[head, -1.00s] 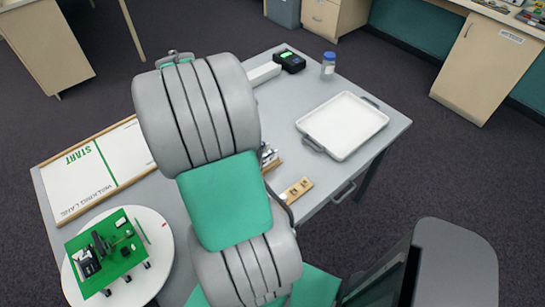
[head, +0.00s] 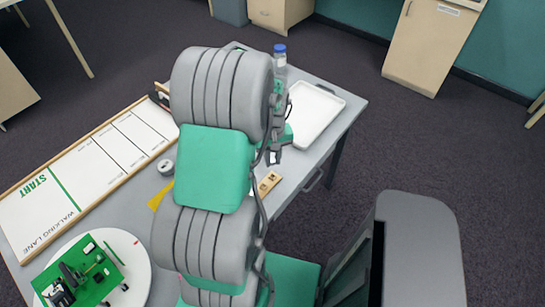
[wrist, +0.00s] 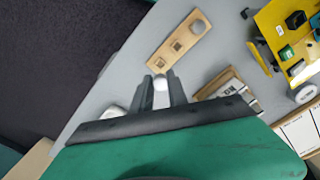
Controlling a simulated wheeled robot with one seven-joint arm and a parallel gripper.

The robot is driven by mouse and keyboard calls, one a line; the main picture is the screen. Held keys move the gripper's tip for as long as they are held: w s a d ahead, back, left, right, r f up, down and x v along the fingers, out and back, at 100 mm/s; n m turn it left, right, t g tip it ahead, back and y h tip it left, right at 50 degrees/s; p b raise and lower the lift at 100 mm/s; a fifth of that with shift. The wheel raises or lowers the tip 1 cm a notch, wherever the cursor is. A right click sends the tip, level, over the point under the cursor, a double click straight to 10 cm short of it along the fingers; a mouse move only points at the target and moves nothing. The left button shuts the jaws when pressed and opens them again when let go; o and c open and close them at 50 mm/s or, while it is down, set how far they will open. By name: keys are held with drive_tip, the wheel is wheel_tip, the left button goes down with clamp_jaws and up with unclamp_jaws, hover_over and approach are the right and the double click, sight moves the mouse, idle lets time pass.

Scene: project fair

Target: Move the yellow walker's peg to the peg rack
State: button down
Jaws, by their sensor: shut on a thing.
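In the wrist view, my gripper (wrist: 160,90) is shut on a small whitish peg (wrist: 160,83), whose end shows between the fingertips. The peg rack (wrist: 172,50) is a short wooden block just beyond the fingertips. It has two square dark holes and a round pale piece at its far end. The peg looks apart from the rack; its height cannot be told. The yellow walker (wrist: 268,22), with dark and green parts, stands at the upper right. In the head view, my gripper (head: 273,155) is just beyond the rack (head: 269,183); my arm covers most of the walker (head: 158,194).
A white tray (head: 325,92) lies near the far right table edge, with a blue-capped bottle (head: 280,58) beside it. A green walker (head: 104,262) is on a white round plate (head: 135,290). The walking lane (head: 92,165) runs along the left. A wooden-edged item (wrist: 215,82) is right of my gripper.

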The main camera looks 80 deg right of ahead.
drive_tip(key=shift+f+b, duration=1.55)
drive_tip(key=shift+f, duration=1.05)
drive_tip(key=shift+a+f+b, duration=0.1)
drive_tip(key=shift+f+b, duration=0.45)
drive_tip(key=shift+f, duration=0.45)
drive_tip(key=c, duration=1.2)
unclamp_jaws()
drive_tip(key=shift+r, duration=0.1)
drive_tip(key=shift+r+p, duration=2.75)
drive_tip(key=shift+r, duration=0.95)
